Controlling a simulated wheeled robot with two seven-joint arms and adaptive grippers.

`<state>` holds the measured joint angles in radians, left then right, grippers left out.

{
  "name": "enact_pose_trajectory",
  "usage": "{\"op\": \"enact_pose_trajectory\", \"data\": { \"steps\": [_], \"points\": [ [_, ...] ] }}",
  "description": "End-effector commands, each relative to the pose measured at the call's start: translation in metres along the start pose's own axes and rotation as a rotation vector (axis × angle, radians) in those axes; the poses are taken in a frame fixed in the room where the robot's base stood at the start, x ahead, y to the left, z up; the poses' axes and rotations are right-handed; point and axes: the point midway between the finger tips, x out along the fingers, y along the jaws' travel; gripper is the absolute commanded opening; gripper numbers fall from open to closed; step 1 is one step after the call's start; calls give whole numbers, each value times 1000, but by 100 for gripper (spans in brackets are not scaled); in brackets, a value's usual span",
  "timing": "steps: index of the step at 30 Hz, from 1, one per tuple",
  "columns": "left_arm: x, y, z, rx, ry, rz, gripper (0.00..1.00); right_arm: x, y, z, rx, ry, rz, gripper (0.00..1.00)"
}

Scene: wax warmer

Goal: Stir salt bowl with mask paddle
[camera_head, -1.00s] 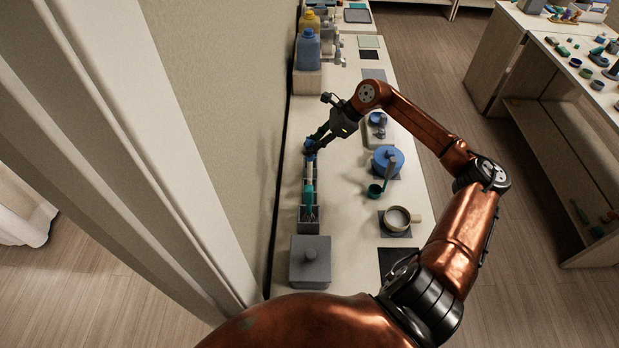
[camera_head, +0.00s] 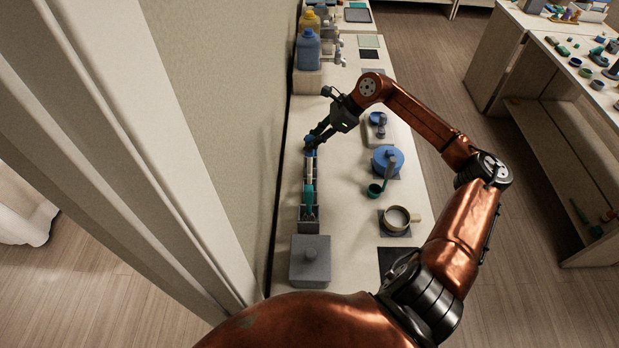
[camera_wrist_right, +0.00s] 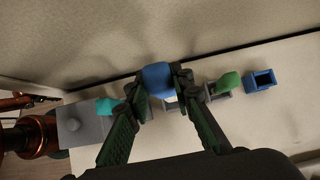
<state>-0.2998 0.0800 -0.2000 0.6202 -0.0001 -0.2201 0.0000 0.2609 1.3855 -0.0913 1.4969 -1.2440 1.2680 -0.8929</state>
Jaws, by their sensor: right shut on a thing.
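My right gripper (camera_head: 312,142) is over the row of grey holders along the wall. In the right wrist view its fingers (camera_wrist_right: 163,82) are shut on a blue, rounded piece (camera_wrist_right: 157,78), which looks like the end of the mask paddle; its lower part is mostly hidden. The blue piece (camera_head: 309,149) shows only small in the head view. A round bowl with white contents (camera_head: 397,216), likely the salt bowl, stands on a dark mat at the counter's right side, well apart from the gripper. My left gripper is not in view.
A teal tool (camera_head: 309,199) stands in a grey holder (camera_head: 308,225). A grey lidded box (camera_head: 310,262) is nearer. In the wrist view, a green piece (camera_wrist_right: 229,82) and a blue open box (camera_wrist_right: 261,81) are beside the gripper.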

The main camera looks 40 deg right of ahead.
Motion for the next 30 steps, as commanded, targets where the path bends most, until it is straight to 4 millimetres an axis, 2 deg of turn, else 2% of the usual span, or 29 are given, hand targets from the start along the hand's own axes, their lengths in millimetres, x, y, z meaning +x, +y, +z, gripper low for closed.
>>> {"op": "enact_pose_trajectory", "data": {
  "steps": [21, 30],
  "points": [
    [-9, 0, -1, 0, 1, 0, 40, -23, 0, 18, 0, 0, -2, 0],
    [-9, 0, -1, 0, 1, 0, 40, -25, 0, 20, 0, 0, -1, 0]
  ]
}}
